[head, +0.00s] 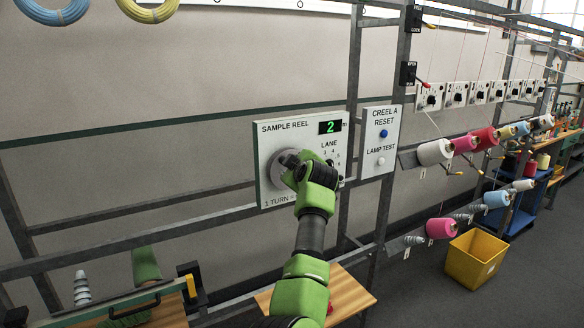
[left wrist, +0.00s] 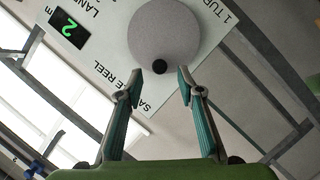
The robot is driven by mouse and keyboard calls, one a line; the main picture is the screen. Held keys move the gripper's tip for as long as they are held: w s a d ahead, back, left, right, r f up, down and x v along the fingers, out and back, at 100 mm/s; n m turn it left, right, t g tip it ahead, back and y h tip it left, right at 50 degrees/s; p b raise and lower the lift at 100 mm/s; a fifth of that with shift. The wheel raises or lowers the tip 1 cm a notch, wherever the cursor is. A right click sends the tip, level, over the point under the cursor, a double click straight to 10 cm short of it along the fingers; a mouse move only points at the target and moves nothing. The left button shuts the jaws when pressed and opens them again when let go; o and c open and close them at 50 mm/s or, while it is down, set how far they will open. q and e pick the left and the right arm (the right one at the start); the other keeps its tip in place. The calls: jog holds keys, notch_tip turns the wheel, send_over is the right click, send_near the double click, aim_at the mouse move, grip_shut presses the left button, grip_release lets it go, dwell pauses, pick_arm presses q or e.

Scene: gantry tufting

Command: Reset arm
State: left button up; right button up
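My left gripper (head: 288,162) is in front of the white sample reel panel (head: 270,140), over its round grey disc (head: 268,184). The left wrist view shows the left gripper (left wrist: 160,82) open, its two fingers apart. The grey disc (left wrist: 163,30) lies beyond the fingertips, and a small black knob (left wrist: 158,67) at its edge appears between them. I cannot tell whether either finger touches the knob. The panel's green display (head: 330,127) reads 2. Right of it is the reset panel (head: 376,158) with a blue button (head: 384,133) and a white lamp test button (head: 381,161). My right gripper is not in view.
Grey metal rails surround the panels. At right, several yarn cones, including a pink one (head: 441,228), sit on pegs below a row of white dial plates (head: 430,97). A yellow bin (head: 474,258) stands on the floor. A wooden surface (head: 345,296) lies below the panels.

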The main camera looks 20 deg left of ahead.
pick_arm(q)
jog(key=shift+s+d+r, duration=0.15)
jog(key=shift+s+d, duration=0.1)
jog(key=shift+s, duration=0.2)
